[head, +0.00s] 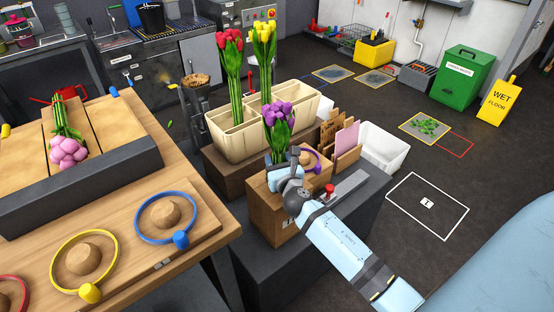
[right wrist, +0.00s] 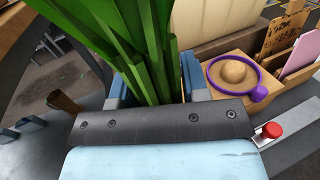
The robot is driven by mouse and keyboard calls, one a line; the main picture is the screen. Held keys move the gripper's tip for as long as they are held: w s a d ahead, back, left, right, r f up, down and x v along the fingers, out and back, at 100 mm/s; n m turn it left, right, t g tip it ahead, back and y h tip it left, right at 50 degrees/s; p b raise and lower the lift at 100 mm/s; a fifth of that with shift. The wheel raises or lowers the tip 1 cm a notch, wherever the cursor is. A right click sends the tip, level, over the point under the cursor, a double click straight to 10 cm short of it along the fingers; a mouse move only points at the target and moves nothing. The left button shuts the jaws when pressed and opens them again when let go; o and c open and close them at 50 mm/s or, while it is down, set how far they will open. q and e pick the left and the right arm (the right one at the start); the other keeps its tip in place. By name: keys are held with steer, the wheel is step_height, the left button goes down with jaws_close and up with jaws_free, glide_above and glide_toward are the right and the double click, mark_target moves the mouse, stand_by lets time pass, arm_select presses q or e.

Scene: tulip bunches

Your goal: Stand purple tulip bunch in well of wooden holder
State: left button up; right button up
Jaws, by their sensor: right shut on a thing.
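The purple tulip bunch (head: 278,118) stands roughly upright in the head view, blooms up. My right gripper (head: 288,168) is shut around its green stems, which also show in the right wrist view (right wrist: 150,50) between the blue fingers. The stems' lower ends are hidden. A wooden holder (head: 262,208) is below and behind my right gripper on a dark grey stand. A purple ring (right wrist: 258,93) surrounds a round tan form on its top, beside the stems in the right wrist view. I cannot tell whether the stems are inside a well. My left gripper is out of view.
A cream planter (head: 225,142) holding red and yellow tulips stands behind. Pink tulips (head: 68,150) lie on the left wooden bench, near blue (head: 138,225) and yellow (head: 55,270) rings. A white bin (head: 385,148) and a red knob (right wrist: 272,130) are to the right.

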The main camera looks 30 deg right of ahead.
steer(key=shift+f, duration=0.1)
stand_by(0.4)
steer(key=shift+f, duration=0.1)
steer(key=shift+f+b, duration=0.4)
steer(key=o, duration=1.7)
